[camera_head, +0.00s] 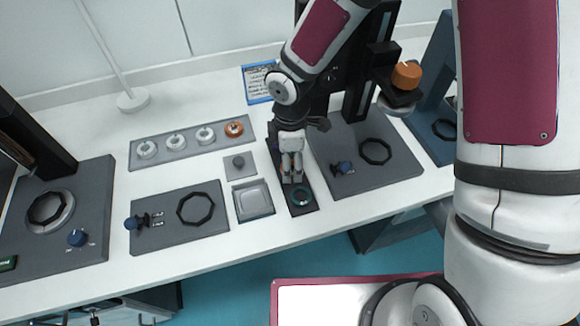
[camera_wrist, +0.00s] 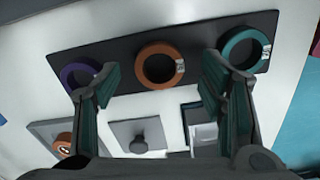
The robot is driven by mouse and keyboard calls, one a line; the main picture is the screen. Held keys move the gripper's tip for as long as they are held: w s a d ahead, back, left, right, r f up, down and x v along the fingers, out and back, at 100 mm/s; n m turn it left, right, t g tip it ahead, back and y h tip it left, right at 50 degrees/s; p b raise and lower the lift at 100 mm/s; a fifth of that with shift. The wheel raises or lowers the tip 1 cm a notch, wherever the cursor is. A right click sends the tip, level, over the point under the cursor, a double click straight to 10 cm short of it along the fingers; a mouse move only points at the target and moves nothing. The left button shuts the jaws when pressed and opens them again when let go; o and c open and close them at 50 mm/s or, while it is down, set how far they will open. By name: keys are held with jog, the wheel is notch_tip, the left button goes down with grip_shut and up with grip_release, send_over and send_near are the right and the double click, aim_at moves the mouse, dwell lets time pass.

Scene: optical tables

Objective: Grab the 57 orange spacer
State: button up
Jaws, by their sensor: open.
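An orange spacer ring (camera_wrist: 142,63) with a white label lies in the middle of a dark rack (camera_wrist: 112,52) in the wrist view; I cannot read the label. A purple spacer (camera_wrist: 66,76) is to its left and a teal spacer (camera_wrist: 247,31) to its right. My gripper (camera_wrist: 161,78) is open and empty. Its two fingers appear on either side of the orange ring, without visible contact. In the head view my gripper (camera_head: 291,178) is over the rack (camera_head: 306,209), hiding the orange ring; the teal spacer (camera_head: 291,199) shows in front of it.
A grey holder (camera_head: 165,157) with several white pieces and an orange-topped piece (camera_head: 234,129) lies to the left. A small knobbed plate (camera_head: 239,166) and a square tray (camera_head: 253,202) are beside the rack. A dark plate (camera_head: 380,173) lies to the right.

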jog(key=shift+f, duration=0.55)
jog(key=c, duration=1.1)
jog(key=shift+c, duration=0.2)
